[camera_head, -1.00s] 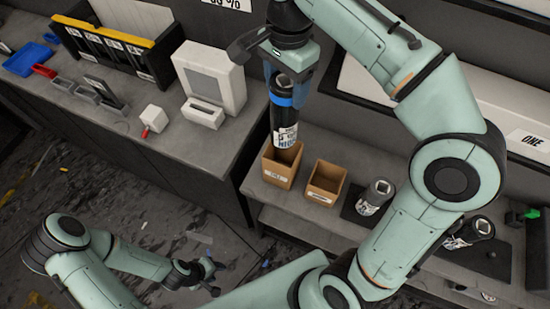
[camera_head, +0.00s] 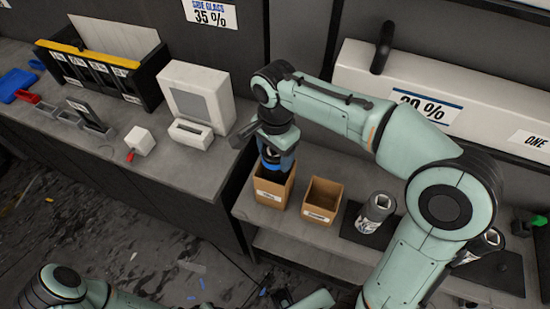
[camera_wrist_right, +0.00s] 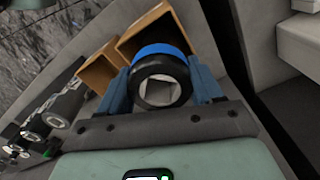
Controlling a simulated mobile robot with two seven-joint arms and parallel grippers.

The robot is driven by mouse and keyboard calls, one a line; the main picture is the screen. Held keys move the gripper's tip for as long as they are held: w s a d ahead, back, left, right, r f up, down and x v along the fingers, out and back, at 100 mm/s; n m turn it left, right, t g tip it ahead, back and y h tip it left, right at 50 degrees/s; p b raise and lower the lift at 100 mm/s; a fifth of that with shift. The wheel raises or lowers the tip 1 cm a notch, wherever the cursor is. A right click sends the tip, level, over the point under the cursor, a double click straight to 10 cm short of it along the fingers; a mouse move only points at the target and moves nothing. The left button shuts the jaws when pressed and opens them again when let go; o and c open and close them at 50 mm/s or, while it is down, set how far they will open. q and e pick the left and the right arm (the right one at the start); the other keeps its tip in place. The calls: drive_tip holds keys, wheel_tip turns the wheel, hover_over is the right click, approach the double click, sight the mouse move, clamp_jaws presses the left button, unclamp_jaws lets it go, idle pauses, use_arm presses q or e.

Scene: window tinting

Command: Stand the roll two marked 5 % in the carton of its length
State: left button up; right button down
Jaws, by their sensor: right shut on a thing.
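My right gripper (camera_head: 277,152) is shut on a dark roll with a blue band (camera_head: 268,163). The roll is upright, its lower part hidden inside the left, taller carton (camera_head: 271,194). The right wrist view shows the roll's end (camera_wrist_right: 160,82) between the fingers, with the carton (camera_wrist_right: 152,33) just beyond. I cannot tell whether the roll touches the carton's floor, and its marking is hidden. The shorter carton (camera_head: 321,204) stands to the right, apparently empty. My left gripper (camera_head: 285,298) is low at the picture's bottom edge; its fingers are unclear.
Another roll stands on a dark mat (camera_head: 358,224) right of the cartons, and one more (camera_head: 490,240) is partly behind my right arm. A white machine (camera_head: 200,98) and a black rack with a yellow edge (camera_head: 95,70) stand on the left counter.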

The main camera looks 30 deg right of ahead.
use_arm(q)
drive_tip(key=shift+s+f, duration=0.15)
drive_tip(key=shift+f, duration=0.1)
use_arm(e)
drive_tip(key=shift+f, duration=1.05)
use_arm(q)
drive_tip(key=shift+f, duration=0.1)
use_arm(e)
drive_tip(key=shift+f, duration=0.1)
drive_tip(key=shift+f, duration=0.15)
drive_tip(key=shift+c, duration=0.8)
unclamp_jaws()
use_arm(q)
drive_tip(key=shift+s, duration=0.1)
drive_tip(key=w+r+p, duration=0.2)
drive_tip(key=r, duration=0.1)
drive_tip(key=shift+w+r, duration=0.1)
use_arm(e)
wheel_tip(320, 180, up, 12)
drive_tip(key=shift+r, duration=0.25)
